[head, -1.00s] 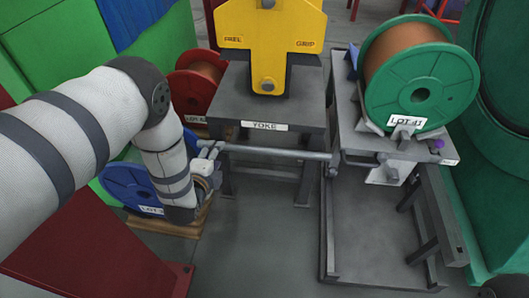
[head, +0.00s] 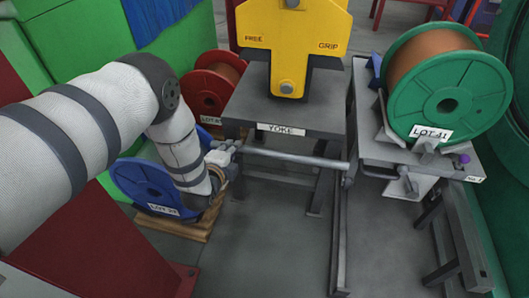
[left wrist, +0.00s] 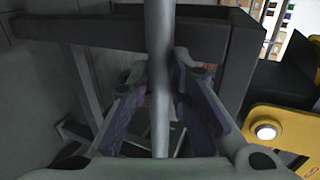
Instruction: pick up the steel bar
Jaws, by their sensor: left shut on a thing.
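The steel bar (head: 295,158) is a thin grey rod, lying nearly level across the front of the yoke stand, just below its top. My left gripper (head: 224,154) is at the bar's left end in the head view and is shut on it. In the left wrist view the bar (left wrist: 160,100) runs up the picture between the two fingers of my left gripper (left wrist: 158,72). The bar's right end comes close to the frame of the green reel's stand; I cannot tell whether they touch. My right gripper is not in view.
The yellow yoke (head: 292,40) stands on the grey yoke stand (head: 245,105). A green reel (head: 405,105) sits on a stand at right. A blue reel (head: 135,180) on a wooden pallet and a red reel (head: 192,88) are at left. The floor in front (head: 265,245) is clear.

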